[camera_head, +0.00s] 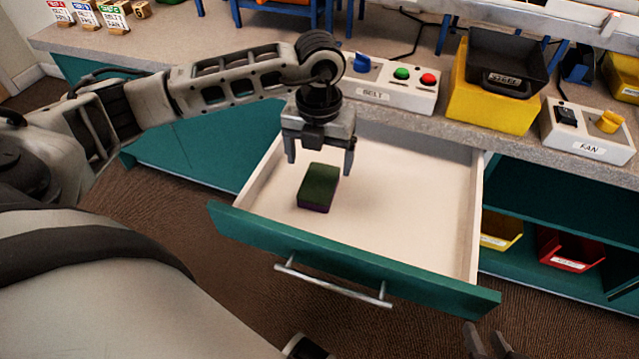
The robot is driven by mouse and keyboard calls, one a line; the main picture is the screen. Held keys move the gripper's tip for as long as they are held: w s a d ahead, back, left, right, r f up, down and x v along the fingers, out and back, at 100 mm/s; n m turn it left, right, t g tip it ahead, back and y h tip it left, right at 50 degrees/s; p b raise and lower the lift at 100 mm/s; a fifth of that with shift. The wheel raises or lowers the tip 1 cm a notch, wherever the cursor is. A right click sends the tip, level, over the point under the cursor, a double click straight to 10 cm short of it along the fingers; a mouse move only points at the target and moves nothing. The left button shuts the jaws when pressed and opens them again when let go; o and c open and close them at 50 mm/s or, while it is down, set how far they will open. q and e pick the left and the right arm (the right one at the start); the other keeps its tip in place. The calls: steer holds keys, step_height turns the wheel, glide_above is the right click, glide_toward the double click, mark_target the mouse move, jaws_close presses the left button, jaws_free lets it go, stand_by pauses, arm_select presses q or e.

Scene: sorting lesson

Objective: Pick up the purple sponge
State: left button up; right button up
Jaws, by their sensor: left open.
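The purple sponge (318,188) lies in the open drawer (420,213), toward its left side. Its top is dark green and its lower side is purple. My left gripper (319,167) points down over the drawer, at the sponge's far end in the picture. Its two fingers are apart and nothing is between them. I cannot tell exactly how high the fingertips are above the sponge. My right gripper (487,342) shows only by its fingertips at the bottom edge, right of the drawer front; they are apart and empty.
The drawer's teal front with its metal handle (335,288) faces me. On the counter above stand the BELT button box (390,85), a black bin on a yellow bin (490,105), and the FAN box (588,130). Yellow and red bins (570,248) sit on the shelf at right.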

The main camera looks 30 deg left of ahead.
mark_target(319, 182)
arm_select(q)
step_height(319, 182, down, 6)
steer(key=shift+f+b, duration=0.1)
steer(key=shift+b, duration=0.5)
steer(key=shift+f, duration=0.2)
arm_select(e)
steer(key=shift+w+a+f, duration=0.1)
steer(key=shift+a+f, duration=0.1)
steer(key=shift+f, duration=0.4)
steer(key=shift+w+a+f, duration=0.1)
steer(key=shift+a+f, duration=0.1)
steer(key=shift+f, duration=0.4)
arm_select(q)
steer(key=shift+r, duration=0.1)
steer(key=c, duration=1.1)
